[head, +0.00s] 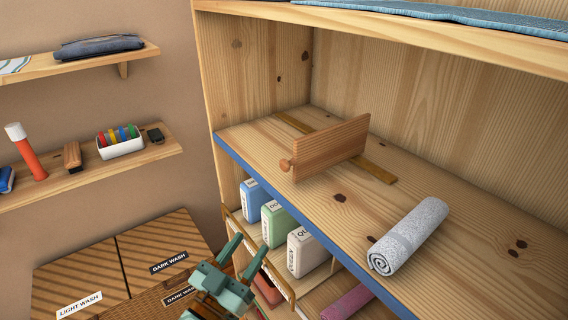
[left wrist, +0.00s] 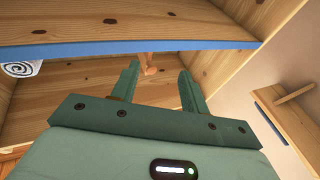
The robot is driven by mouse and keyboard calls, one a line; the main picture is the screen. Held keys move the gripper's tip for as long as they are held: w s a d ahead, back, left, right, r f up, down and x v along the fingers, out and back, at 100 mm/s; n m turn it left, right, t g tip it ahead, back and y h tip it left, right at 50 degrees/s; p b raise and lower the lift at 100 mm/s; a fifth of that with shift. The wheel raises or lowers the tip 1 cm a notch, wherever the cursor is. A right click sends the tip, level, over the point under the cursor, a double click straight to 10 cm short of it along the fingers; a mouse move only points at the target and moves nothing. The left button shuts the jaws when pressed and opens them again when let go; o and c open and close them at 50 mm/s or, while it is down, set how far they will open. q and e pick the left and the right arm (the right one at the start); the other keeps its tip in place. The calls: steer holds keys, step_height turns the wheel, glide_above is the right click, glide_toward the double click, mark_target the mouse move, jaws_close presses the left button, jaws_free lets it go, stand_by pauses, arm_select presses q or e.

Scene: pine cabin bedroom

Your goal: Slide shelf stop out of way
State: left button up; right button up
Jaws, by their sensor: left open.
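The shelf stop (head: 328,149) is an upright wooden panel with a round knob (head: 286,165) on its front end. It stands on the blue-edged shelf, across a darker wooden strip (head: 360,167). My left gripper (head: 250,243) is teal, open and empty, below and in front of the shelf's blue edge, apart from the stop. In the left wrist view the knob (left wrist: 149,70) shows beyond and between the open fingertips (left wrist: 160,68); most of the panel is hidden there. My right gripper is not in view.
A rolled grey towel (head: 408,236) lies on the same shelf, right of the stop; it also shows in the left wrist view (left wrist: 21,69). The blue front edge (head: 312,230) lies between gripper and stop. Labelled boxes (head: 304,252) stand below. Laundry bins (head: 80,279) are lower left.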

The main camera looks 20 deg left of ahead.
arm_select(q)
steer(key=t, duration=0.1)
glide_toward(283, 167)
steer(key=p+x, duration=0.3)
steer(key=x, duration=0.6)
steer(key=shift+w+r, duration=0.1)
steer(key=shift+w, duration=0.25)
steer(key=shift+w+d+r, duration=0.15)
steer(key=shift+w+d, duration=0.05)
steer(key=shift+w, duration=0.35)
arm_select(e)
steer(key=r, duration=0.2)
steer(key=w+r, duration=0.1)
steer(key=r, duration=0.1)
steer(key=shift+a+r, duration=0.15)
arm_select(q)
jaws_close()
